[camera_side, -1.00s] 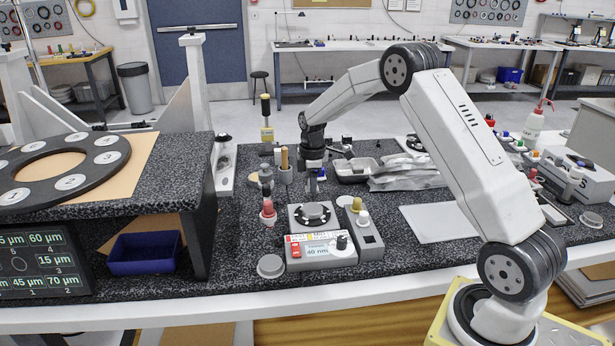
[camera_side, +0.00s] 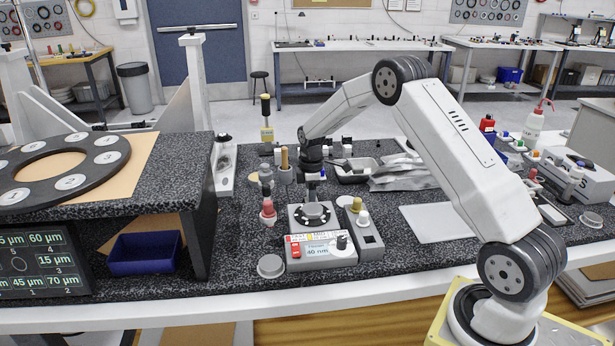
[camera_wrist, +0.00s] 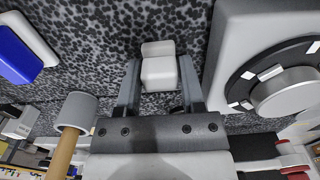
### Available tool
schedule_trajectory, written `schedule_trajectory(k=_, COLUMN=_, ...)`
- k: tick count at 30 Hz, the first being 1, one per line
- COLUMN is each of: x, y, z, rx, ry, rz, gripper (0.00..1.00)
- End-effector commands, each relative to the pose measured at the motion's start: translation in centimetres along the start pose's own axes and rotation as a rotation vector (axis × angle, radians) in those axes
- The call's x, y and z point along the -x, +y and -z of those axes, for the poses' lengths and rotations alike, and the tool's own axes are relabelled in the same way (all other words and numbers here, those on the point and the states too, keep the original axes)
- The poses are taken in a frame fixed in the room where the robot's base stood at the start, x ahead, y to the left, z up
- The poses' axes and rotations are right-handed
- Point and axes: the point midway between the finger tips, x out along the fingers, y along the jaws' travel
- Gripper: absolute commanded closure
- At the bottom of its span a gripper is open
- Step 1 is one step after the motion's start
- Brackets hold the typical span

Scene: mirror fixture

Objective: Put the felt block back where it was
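A small whitish block (camera_wrist: 160,70), which I take to be the felt block, sits between the fingertips of my gripper (camera_wrist: 159,82) in the wrist view. Both fingers lie against or very close to its sides, and the gripper looks shut on it. In the side view my gripper (camera_side: 312,190) points down just behind the grey device with the round black dial. The block cannot be made out clearly there. Whether its underside touches the speckled bench top is not clear.
The grey device (camera_side: 320,250) stands close in front; its dial (camera_wrist: 285,90) is right of the fingers in the wrist view. A wooden-handled tool (camera_wrist: 66,145) stands left. A red-topped piece (camera_side: 267,208) and metal tray (camera_side: 352,177) are near. A white sheet (camera_side: 438,223) lies right.

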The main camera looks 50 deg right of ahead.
Motion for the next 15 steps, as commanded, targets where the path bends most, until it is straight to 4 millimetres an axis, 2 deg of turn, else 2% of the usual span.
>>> schedule_trajectory(k=1, x=0.03, y=0.01, z=0.0, rx=0.0, ry=0.0, rz=0.0, gripper=0.31)
schedule_trajectory(k=2, x=0.03, y=0.01, z=0.0, rx=0.0, ry=0.0, rz=0.0, gripper=0.22)
schedule_trajectory(k=15, x=0.32, y=0.01, z=0.0, rx=0.0, ry=0.0, rz=-0.001, gripper=0.21)
